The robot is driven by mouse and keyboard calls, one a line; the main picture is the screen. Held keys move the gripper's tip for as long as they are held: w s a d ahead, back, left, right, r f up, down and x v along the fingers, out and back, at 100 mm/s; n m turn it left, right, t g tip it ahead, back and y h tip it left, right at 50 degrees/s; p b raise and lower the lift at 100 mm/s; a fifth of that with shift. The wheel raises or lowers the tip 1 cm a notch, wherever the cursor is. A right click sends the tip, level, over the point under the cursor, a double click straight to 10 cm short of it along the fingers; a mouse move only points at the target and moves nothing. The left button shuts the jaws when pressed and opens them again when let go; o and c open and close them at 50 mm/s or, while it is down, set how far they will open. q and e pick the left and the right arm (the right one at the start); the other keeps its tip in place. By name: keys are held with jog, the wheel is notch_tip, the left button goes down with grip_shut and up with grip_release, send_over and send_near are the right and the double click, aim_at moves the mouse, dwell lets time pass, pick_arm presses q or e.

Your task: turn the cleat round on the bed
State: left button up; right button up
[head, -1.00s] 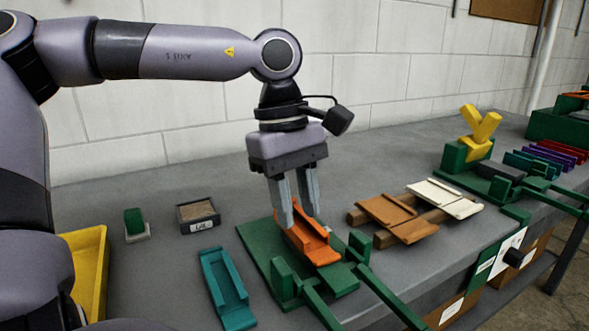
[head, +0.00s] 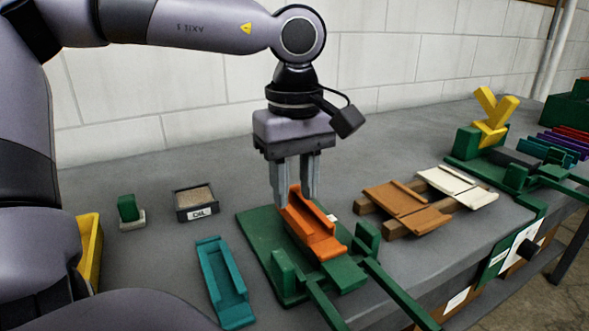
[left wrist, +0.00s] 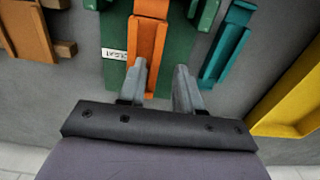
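The cleat appears to be the orange channel-shaped piece (head: 314,226), lying on the green bed (head: 262,236) with its far end toward the wall. It also shows in the left wrist view (left wrist: 147,38). My left gripper (head: 295,205) points down at the cleat's far end. In the left wrist view its fingers (left wrist: 161,66) are spread with a gap between them, one tip overlapping the cleat's end and the other to its right. The fingertips are partly hidden behind the cleat in the head view. My right gripper is not in view.
A teal channel piece (head: 224,284) lies left of the bed. A brown piece (head: 405,208) and a cream piece (head: 458,186) rest on wooden bars to the right. A small tray (head: 195,203), a green block (head: 128,209) and a yellow bin (head: 90,252) are at left.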

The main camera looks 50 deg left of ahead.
aim_at(295, 218)
pick_arm(q)
jog(key=shift+f, duration=2.25)
grip_shut()
